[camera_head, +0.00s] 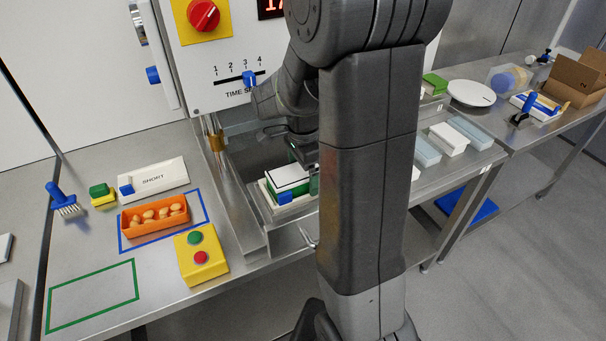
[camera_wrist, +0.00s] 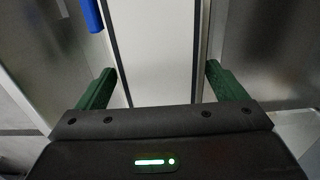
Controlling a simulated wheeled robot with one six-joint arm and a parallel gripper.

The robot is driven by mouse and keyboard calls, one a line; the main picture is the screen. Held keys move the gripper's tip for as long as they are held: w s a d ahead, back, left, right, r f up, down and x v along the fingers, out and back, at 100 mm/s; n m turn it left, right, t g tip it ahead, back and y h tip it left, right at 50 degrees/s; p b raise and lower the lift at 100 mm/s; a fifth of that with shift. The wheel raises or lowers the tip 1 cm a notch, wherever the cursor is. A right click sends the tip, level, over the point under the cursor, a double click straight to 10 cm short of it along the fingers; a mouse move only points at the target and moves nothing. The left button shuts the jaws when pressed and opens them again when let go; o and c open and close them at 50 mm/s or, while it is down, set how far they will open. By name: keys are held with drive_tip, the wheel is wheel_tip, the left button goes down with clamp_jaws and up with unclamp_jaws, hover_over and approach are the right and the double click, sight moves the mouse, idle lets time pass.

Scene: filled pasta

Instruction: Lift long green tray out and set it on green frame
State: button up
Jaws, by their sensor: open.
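The green tray (camera_head: 288,181) sits in the metal bay under the machine, on a white base (camera_head: 299,203) with a blue block (camera_head: 284,198) at its front. Its top looks white with a dark rim. My gripper (camera_head: 304,164) is at the tray's right and back in the head view, partly hidden by my arm. In the wrist view my gripper (camera_wrist: 161,84) is open, its green fingers apart on either side of a pale, dark-edged surface; contact cannot be told. The green frame (camera_head: 92,296) is an empty outline on the bench at front left.
An orange tray (camera_head: 133,222) of filled pasta lies in a blue frame (camera_head: 123,240). A yellow button box (camera_head: 203,267) stands between that frame and the bay. A white SHORT piece (camera_head: 160,173), small blocks (camera_head: 102,197) and a blue brush (camera_head: 65,204) lie behind.

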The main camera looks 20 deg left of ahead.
drive_tip(key=c, duration=1.2)
drive_tip(key=shift+r, duration=0.15)
